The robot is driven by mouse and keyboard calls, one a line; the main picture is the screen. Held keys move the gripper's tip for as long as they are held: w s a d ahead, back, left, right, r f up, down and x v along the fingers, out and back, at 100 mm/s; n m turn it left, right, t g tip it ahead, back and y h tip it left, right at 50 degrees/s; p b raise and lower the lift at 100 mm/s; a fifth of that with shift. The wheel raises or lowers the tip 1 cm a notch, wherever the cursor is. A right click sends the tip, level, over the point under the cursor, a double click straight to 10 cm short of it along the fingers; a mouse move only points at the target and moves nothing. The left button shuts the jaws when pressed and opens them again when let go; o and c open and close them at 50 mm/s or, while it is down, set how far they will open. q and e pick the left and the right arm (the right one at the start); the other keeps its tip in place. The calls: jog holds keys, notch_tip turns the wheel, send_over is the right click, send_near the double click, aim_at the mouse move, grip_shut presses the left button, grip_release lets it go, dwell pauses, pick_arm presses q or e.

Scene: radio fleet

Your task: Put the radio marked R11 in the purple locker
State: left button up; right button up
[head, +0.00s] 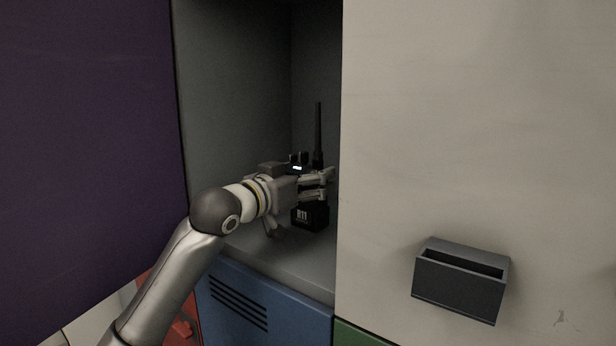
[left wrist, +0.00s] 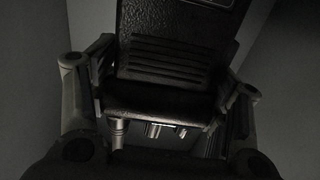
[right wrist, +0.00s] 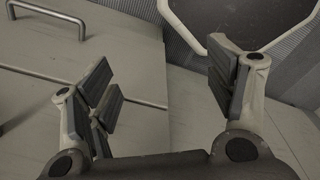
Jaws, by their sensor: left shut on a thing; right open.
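The black radio marked R11 (head: 309,215) is upright inside the open locker (head: 230,80), its antenna pointing up. The locker's purple door (head: 80,150) stands open at the left. My left gripper (head: 318,184) reaches into the locker and is shut on the radio. In the left wrist view the radio's body (left wrist: 180,60) sits between the two fingers (left wrist: 172,100). The radio's base is at or just above the locker floor; I cannot tell whether it touches. My right gripper (right wrist: 165,90) is open and empty in the right wrist view.
A pale door (head: 480,130) with a dark holder (head: 460,280) stands right of the opening. A blue vented door (head: 260,305) lies below the locker floor, with a red one (head: 183,315) left of it. A metal handle (right wrist: 45,15) shows in the right wrist view.

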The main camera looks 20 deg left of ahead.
pick_arm(q)
jog(key=o, duration=1)
jog(key=shift+c, duration=0.2)
jog(key=o, duration=0.4)
jog(key=shift+s, duration=0.1)
jog(key=shift+c, duration=0.2)
pick_arm(e)
jog(key=shift+w, duration=0.35)
pick_arm(q)
jog(key=shift+r, duration=0.15)
jog(key=shift+s+a+f+b, duration=0.1)
jog(key=shift+s+f+b, duration=0.1)
jog(key=shift+s+b, duration=0.1)
jog(key=b+v, duration=0.3)
jog(key=v, duration=0.3)
jog(key=shift+s+r+b, duration=0.15)
jog(key=shift+s+b, duration=0.15)
jog(key=shift+s, duration=0.1)
pick_arm(e)
jog(key=shift+a+f, duration=0.1)
jog(key=shift+f, duration=1.95)
pick_arm(q)
jog(key=shift+a, duration=0.1)
